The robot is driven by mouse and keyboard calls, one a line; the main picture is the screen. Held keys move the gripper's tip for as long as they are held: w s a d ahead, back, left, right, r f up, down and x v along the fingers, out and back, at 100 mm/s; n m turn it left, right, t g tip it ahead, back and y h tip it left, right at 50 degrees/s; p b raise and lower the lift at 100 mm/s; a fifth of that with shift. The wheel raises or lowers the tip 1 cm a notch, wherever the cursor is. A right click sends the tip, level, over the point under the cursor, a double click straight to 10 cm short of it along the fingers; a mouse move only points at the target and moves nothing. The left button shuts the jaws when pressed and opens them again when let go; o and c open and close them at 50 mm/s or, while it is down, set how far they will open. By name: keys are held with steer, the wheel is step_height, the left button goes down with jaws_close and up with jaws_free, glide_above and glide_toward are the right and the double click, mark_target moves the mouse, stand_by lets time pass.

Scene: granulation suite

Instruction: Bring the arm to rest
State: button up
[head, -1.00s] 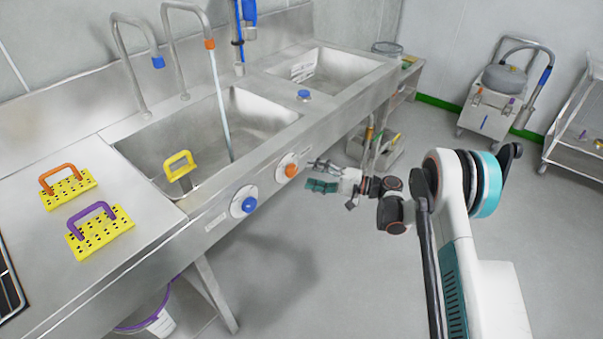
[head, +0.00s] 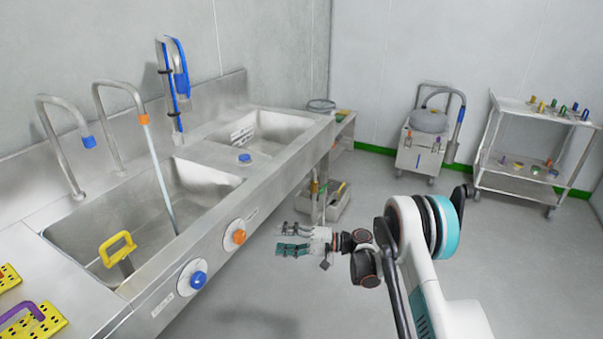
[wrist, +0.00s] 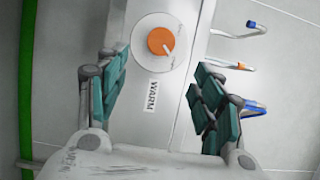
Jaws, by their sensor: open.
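My gripper (head: 293,240) is in front of the steel sink unit (head: 262,188), at the right of the orange knob (head: 239,237) in the head view. Its teal-padded fingers are apart and nothing is between them. In the wrist view my gripper (wrist: 160,95) frames the front panel, with the orange knob (wrist: 161,41) and its "WARM" label (wrist: 151,96) beyond the fingers. The gripper looks clear of the panel. My arm is bent and stretches toward the sink from the right. A stream of water runs from the orange-tipped tap (head: 144,119) into the near basin.
A blue knob (head: 198,280) is on the same panel. A yellow-handled tool (head: 118,249) stands in the near basin. A wheeled machine (head: 421,146) and a trolley (head: 520,172) stand at the back. The floor right of the sink is open.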

steer(key=d+r+t+h, duration=0.2)
steer(key=d+r+h, duration=0.15)
steer(key=r, duration=0.95)
steer(key=s+d+r+m+t+h, duration=0.1)
steer(key=s+d+r+t+h, duration=0.1)
steer(key=s+d+r+h, duration=0.45)
steer(key=s+d+r+t+h, duration=0.1)
steer(key=s+d+h, duration=0.3)
steer(key=s+d, duration=0.6)
steer(key=s+d+r+n+t+h, duration=0.1)
steer(key=s+d+r+t+h, duration=0.1)
steer(key=s+d, duration=0.9)
steer(key=s+r+h, duration=0.1)
steer(key=s+h, duration=0.1)
steer(key=s, duration=0.6)
steer(key=shift+r, duration=0.15)
